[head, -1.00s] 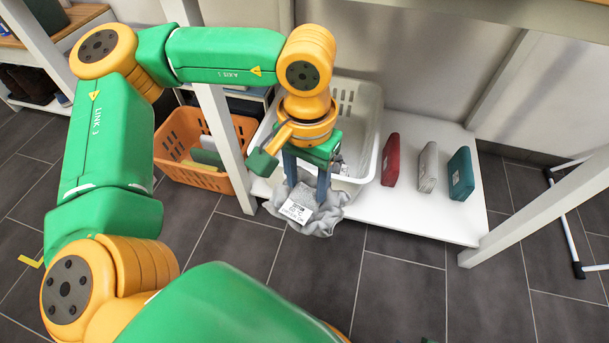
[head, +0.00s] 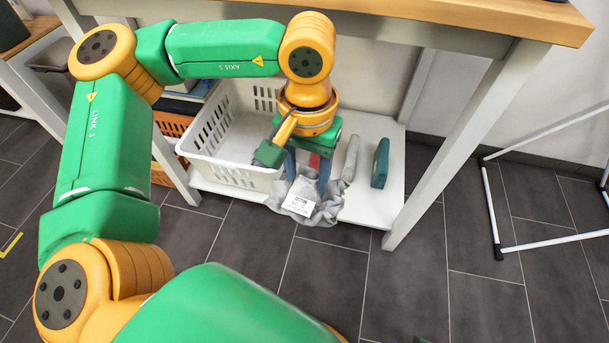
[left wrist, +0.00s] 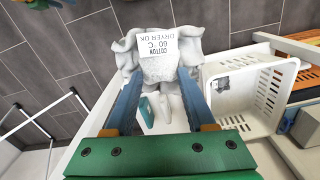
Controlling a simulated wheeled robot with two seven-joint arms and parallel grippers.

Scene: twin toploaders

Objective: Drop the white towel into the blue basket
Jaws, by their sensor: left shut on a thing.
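My left gripper (head: 305,182) is shut on a crumpled light grey-white towel (head: 325,208), which hangs in front of the low white shelf. A white label on it reads cotton, 60 °C, dryer OK. In the left wrist view the towel (left wrist: 190,45) bulges out beyond the fingertips of the left gripper (left wrist: 160,82). I see no blue basket in either view. A white slotted basket (head: 230,172) stands on the shelf, left of the gripper in the head view; it also shows at right in the left wrist view (left wrist: 285,78).
An orange basket (head: 172,127) is partly hidden at left. A table leg (head: 450,150) and white rack (head: 492,210) are at right. Floor in front is clear.

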